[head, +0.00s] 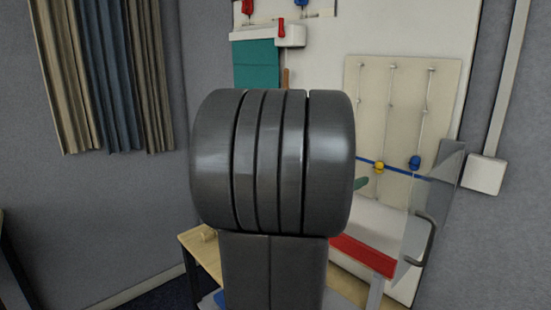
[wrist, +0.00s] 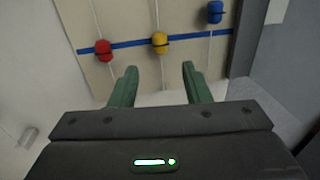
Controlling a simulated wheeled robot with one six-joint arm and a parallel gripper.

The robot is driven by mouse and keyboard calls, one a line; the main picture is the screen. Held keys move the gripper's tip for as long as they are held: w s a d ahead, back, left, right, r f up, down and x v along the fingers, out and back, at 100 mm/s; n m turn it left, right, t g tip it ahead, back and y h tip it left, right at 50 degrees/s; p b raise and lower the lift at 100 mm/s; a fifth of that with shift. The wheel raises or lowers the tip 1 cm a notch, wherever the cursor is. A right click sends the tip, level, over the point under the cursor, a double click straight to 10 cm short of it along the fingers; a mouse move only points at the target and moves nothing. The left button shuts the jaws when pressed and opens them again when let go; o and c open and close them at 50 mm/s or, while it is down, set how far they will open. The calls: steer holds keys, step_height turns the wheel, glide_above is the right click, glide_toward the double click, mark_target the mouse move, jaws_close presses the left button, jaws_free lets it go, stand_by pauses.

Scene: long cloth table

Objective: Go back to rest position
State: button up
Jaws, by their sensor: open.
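My gripper (wrist: 158,80) shows in the wrist view with its two green fingers spread apart and nothing between them. Beyond the fingers is a pale board with a blue band and coloured pieces on cords. In the head view my dark arm fills the middle and hides most of the gripper. Only a small green part, which looks like a finger, shows at the arm's right edge.
The board (head: 438,100) carries a yellow piece (head: 379,167) and a blue piece (head: 414,162). A red piece (wrist: 103,48) shows in the wrist view. A clear panel with a handle (head: 424,240) stands at right. A wooden table (head: 190,240) is partly hidden behind my arm. Curtains (head: 105,75) hang at left.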

mark_target(376, 169)
steer(key=p+x, duration=0.1)
steer(key=x, duration=0.8)
steer(key=shift+d+r, duration=0.1)
steer(key=shift+d, duration=0.05)
steer(key=shift+r+p, duration=0.15)
steer(key=shift+p, duration=0.3)
